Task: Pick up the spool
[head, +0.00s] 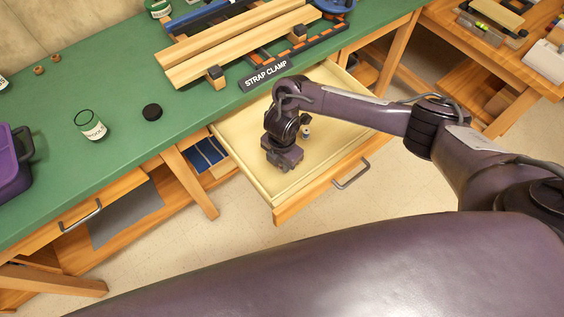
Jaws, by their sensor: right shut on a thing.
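My right gripper (283,164) points down inside the open pale drawer (240,153), over its middle. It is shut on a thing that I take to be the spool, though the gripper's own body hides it. My left gripper is not in view.
The drawer front has a handle (351,175). Another bench (490,60) stands at right.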

